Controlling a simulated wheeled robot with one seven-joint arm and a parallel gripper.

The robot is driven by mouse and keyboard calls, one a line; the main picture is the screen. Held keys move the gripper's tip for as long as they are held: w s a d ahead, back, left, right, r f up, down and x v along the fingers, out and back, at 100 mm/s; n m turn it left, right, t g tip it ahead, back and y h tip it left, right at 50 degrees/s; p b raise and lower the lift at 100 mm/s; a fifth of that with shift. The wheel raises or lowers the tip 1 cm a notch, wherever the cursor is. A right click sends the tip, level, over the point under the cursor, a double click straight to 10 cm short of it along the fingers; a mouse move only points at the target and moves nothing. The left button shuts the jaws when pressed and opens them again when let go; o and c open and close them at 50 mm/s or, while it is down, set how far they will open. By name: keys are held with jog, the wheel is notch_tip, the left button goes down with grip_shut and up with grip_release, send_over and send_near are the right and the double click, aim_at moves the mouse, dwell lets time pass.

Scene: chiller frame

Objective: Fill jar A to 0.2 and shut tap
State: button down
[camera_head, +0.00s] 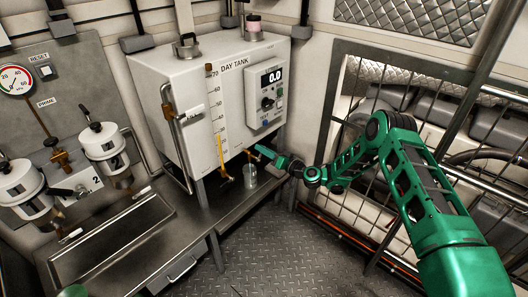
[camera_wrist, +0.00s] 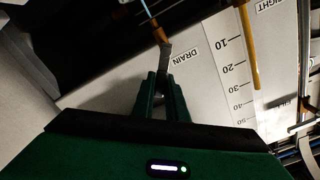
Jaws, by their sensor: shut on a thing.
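My gripper (camera_head: 268,155) is at the lower front of the white day tank (camera_head: 180,110). In the wrist view my gripper (camera_wrist: 162,92) is shut on a grey tap lever (camera_wrist: 165,60). The lever joins a brass tap (camera_wrist: 155,32) beside the DRAIN label. In the head view a small grey or clear jar (camera_head: 250,178) stands on the bench below the tap, just left of and below my gripper. I cannot read a letter on the jar or tell its level. In the wrist view a thin light-blue line (camera_wrist: 147,8) shows by the tap; I cannot tell whether it is liquid.
The display (camera_head: 272,77) on the tank reads 0.0. A scale with a yellow column (camera_head: 220,150) runs up the tank front. A second brass outlet (camera_head: 226,178) is left of the jar. A metal sink (camera_head: 125,235) is at left; a barred frame (camera_head: 345,195) is at right.

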jog(key=shift+f, duration=0.2)
jog(key=c, duration=1.8)
grip_release()
jog(key=shift+a, duration=0.1)
jog(key=shift+o, duration=0.2)
jog(key=v, duration=1)
jog(key=shift+s+d, duration=0.25)
jog(key=shift+d, duration=0.1)
dwell(4.0)
